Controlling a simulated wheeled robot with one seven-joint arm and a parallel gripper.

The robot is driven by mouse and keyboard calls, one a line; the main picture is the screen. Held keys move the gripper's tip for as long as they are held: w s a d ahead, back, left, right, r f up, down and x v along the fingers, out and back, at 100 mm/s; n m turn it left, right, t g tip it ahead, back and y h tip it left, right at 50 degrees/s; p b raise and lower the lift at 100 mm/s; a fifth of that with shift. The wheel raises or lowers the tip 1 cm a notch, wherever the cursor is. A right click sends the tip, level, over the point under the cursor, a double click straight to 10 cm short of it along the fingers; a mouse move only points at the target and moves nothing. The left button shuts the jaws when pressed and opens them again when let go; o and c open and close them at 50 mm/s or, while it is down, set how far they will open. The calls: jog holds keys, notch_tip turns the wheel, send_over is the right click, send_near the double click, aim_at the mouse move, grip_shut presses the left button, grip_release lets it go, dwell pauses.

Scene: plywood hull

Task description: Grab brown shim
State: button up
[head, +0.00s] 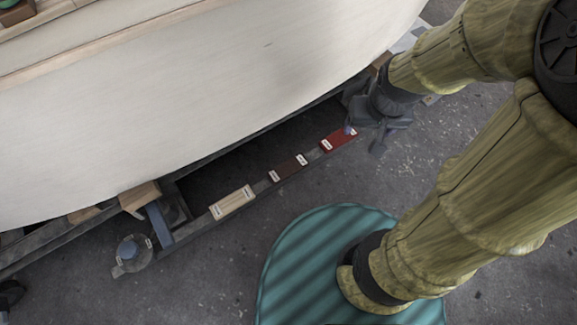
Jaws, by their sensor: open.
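The brown shim (288,168) is a dark brown block with pale labels near its ends. It lies on a dark beam, between a cream block (232,202) and a red block (339,140). My gripper (364,137) is open, up and to the right of the brown shim, and appears empty. It is close to the red block's right end; I cannot tell whether it touches it. The brown shim is in plain view, apart from my gripper.
The pale hull (200,90) overhangs just behind the beam (262,186). A transparent round object (132,252) stands on the floor at the lower left, near a blue-grey bracket (159,224).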

jog(key=w+p+v, duration=0.3)
jog(key=p+v, duration=1.1)
jog(key=v, duration=0.1)
jog(key=shift+w+r, duration=0.2)
jog(key=shift+r, duration=0.45)
jog(key=shift+c, duration=0.2)
